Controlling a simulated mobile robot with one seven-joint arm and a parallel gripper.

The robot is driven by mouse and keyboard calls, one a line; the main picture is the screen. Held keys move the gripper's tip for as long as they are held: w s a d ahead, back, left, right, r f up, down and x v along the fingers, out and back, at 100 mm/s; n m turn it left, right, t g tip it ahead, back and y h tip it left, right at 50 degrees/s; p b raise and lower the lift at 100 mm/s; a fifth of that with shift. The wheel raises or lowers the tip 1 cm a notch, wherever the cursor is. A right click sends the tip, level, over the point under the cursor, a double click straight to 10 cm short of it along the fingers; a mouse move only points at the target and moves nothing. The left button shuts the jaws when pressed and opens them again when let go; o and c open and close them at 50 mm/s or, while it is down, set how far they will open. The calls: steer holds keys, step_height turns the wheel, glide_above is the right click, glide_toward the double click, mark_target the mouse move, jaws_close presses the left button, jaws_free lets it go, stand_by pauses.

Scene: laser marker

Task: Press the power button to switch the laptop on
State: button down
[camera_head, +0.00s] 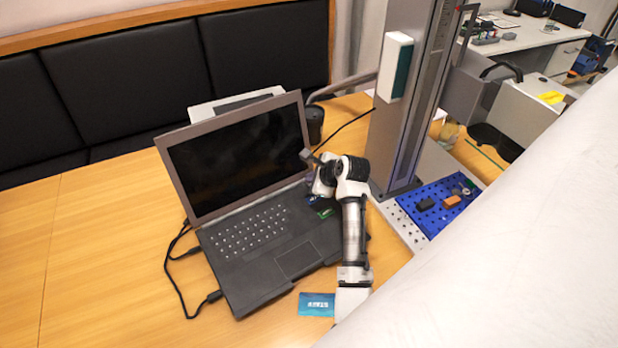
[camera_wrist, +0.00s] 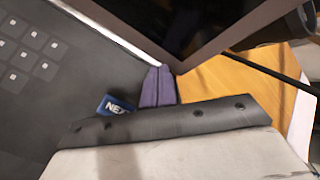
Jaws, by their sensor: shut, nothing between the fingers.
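The open dark laptop (camera_head: 285,240) stands on the wooden table, its screen (camera_head: 240,158) black. Its keyboard (camera_head: 248,230) shows pale key marks. My gripper (camera_head: 309,181) is over the laptop's upper right corner, near the screen hinge. In the wrist view my gripper (camera_wrist: 159,70) has its two purple fingers together, with nothing between them. They point at the corner where the keyboard deck (camera_wrist: 85,60) meets the screen (camera_wrist: 195,25). I cannot tell whether the tips touch the deck. The power button is not discernible; my fingers or wrist may hide it.
A blue card (camera_head: 316,304) lies in front of the laptop. Black cables (camera_head: 181,275) run along its left side. A grey column machine (camera_head: 408,110) stands to the right, beside a blue perforated plate (camera_head: 437,207) with small parts. The table's left part is clear.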

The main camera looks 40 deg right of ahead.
steer(key=shift+f, duration=0.1)
stand_by(0.4)
steer(key=shift+r+p, duration=0.6)
steer(key=shift+p, duration=0.45)
step_height(320, 180, up, 3)
steer(key=p, duration=0.3)
step_height(320, 180, up, 3)
steer(key=shift+p, duration=0.8)
